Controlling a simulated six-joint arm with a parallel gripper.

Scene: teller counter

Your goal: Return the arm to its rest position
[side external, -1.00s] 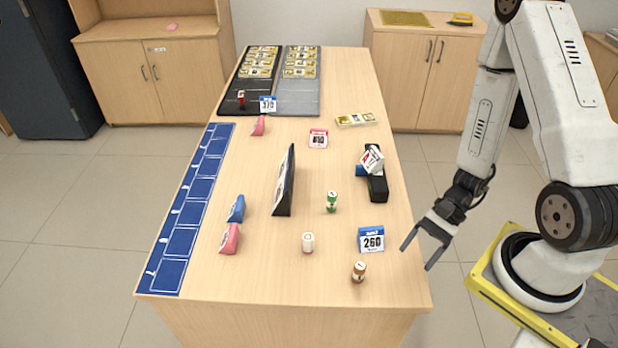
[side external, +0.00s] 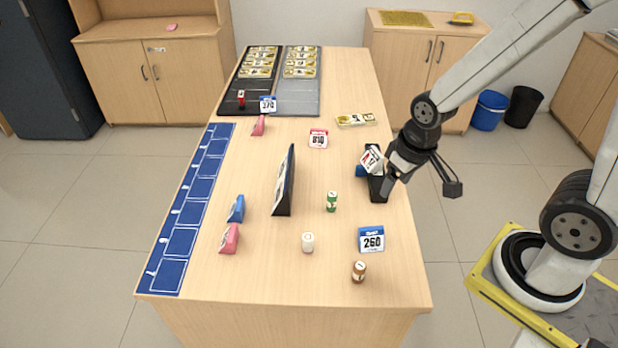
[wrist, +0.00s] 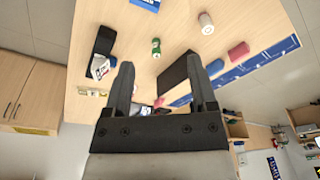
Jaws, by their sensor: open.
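My gripper (side external: 420,189) hangs at the right edge of the counter (side external: 345,275) in the side external view. Its two fingers are spread and hold nothing. One finger overlaps the black device (side external: 377,188) with a white card on it in this view; I cannot tell whether they touch. In the wrist view my gripper (wrist: 160,62) is also open and empty, with the counter beyond the fingers.
Trays of notes (side external: 301,70) lie at the far end.

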